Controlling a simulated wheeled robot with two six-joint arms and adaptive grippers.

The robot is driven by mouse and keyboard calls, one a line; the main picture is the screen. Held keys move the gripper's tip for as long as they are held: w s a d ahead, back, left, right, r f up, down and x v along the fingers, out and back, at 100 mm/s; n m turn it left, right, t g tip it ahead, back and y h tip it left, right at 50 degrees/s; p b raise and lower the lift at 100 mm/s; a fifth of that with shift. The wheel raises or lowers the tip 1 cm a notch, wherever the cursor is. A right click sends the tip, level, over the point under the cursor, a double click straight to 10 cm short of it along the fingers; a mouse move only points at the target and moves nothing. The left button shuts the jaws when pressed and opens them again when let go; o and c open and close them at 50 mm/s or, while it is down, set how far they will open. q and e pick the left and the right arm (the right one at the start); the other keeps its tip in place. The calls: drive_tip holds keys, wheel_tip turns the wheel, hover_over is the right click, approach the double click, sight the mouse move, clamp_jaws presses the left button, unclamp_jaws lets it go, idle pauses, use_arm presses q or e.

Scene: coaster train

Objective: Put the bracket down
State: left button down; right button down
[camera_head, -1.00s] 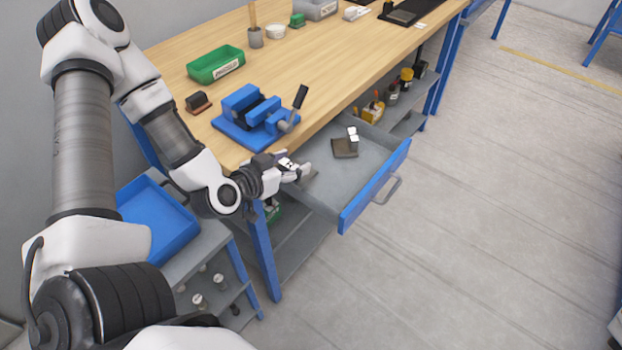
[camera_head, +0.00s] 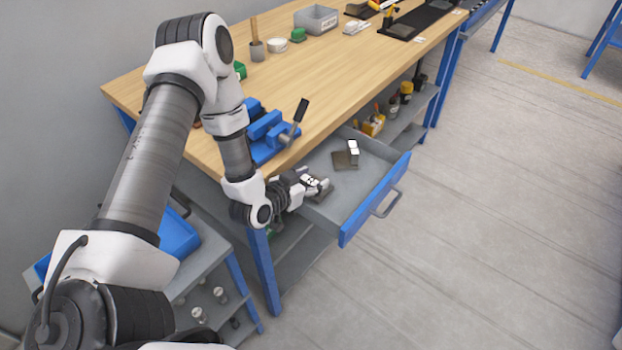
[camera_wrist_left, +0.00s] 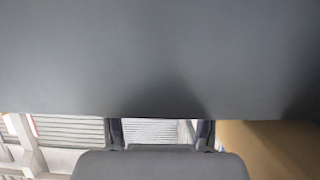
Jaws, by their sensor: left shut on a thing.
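My left gripper (camera_head: 318,186) is shut on a grey bracket (camera_head: 323,193), at the near left corner of the open drawer (camera_head: 335,207). Only a small part of the held bracket shows in the head view. In the left wrist view a flat grey surface, seemingly the bracket (camera_wrist_left: 160,60), fills the upper half, with the left gripper's fingers (camera_wrist_left: 160,132) below it. Another dark bracket-like piece (camera_head: 345,160) with a bright upright part lies in the drawer, apart from the gripper. My right gripper is not in view.
The drawer's blue front (camera_head: 375,201) and handle (camera_head: 388,203) stick out from the wooden bench (camera_head: 330,92). A blue vise (camera_head: 268,132) stands at the bench edge beside my arm. A blue tray (camera_head: 178,235) is at lower left. The drawer's middle has bare floor.

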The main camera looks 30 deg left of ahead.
use_arm(q)
drive_tip(key=c, duration=0.6)
unclamp_jaws()
drive_tip(key=shift+c, duration=0.2)
drive_tip(key=d+p+v, duration=0.1)
drive_tip(key=p+v, duration=0.1)
drive_tip(key=v, duration=0.9)
drive_tip(key=s+d+f+g, duration=0.4)
drive_tip(key=s+f+g, duration=0.2)
drive_tip(key=s+f, duration=0.2)
drive_tip(key=s+d+f+n+g, duration=0.1)
drive_tip(key=s+d+f+g, duration=0.3)
drive_tip(key=s+f+g, duration=0.3)
drive_tip(key=s+f, duration=0.1)
drive_tip(key=s, duration=0.2)
drive_tip(key=shift+d+f+g+y, duration=0.2)
drive_tip(key=shift+f+g+y, duration=0.1)
drive_tip(key=shift+y, duration=0.1)
